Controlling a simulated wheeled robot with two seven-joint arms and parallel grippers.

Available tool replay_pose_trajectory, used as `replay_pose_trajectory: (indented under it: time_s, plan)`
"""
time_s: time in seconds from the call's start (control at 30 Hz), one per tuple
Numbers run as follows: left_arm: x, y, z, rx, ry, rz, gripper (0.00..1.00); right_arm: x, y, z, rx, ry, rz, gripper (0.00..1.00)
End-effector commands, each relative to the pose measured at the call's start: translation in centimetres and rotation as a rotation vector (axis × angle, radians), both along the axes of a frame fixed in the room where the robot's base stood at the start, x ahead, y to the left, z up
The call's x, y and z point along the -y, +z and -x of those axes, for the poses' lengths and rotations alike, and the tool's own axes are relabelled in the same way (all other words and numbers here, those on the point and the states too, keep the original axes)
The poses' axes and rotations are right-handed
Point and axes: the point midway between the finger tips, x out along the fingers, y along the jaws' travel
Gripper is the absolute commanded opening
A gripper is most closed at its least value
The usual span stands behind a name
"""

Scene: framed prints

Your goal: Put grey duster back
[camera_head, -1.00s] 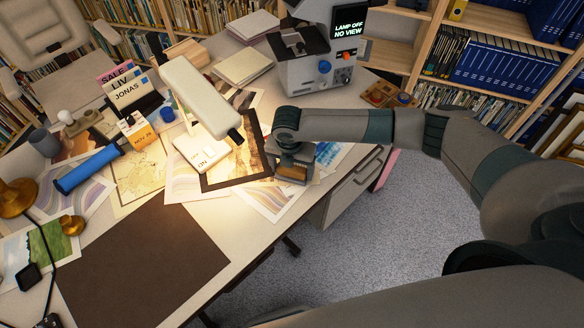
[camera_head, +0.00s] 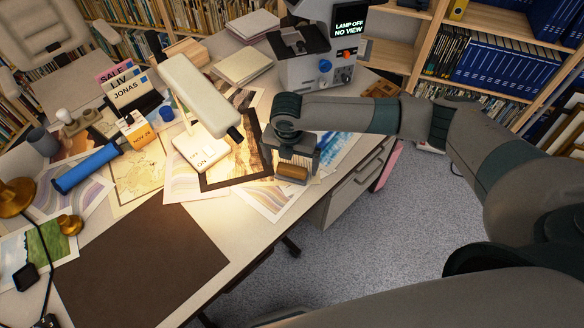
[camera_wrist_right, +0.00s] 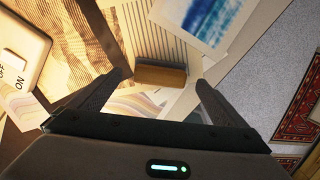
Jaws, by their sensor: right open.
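In the wrist view the open right gripper (camera_wrist_right: 163,84) shows clear gaps beside the handle. My left gripper is out of view.
A dark framed print (camera_head: 252,170) and a white ON/OFF switch box (camera_head: 200,150) under a lamp head (camera_head: 195,90) lie left of my gripper. A grey machine (camera_head: 318,72) stands behind. A bare brown mat (camera_head: 140,265) is at the front left.

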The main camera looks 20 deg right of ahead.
Motion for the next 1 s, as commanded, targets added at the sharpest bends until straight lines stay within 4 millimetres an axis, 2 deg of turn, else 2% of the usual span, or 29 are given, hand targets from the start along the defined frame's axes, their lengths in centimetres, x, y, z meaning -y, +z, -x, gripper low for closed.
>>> replay_pose_trajectory:
  time_s: [0.2,0.43,0.63,1.0]
  plan:
    - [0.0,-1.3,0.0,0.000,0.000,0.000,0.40,-0.2,3.8,0.3,0.003,0.001,-0.001,0.96]
    - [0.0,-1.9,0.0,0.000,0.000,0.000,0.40,-0.5,7.0,0.7,0.001,0.000,-0.002,0.96]
    - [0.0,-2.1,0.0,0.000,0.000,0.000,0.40,-0.5,8.0,0.8,-0.001,0.001,0.001,0.96]
    - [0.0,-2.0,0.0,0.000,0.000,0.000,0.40,-0.5,8.1,0.8,-0.001,0.000,0.001,0.96]
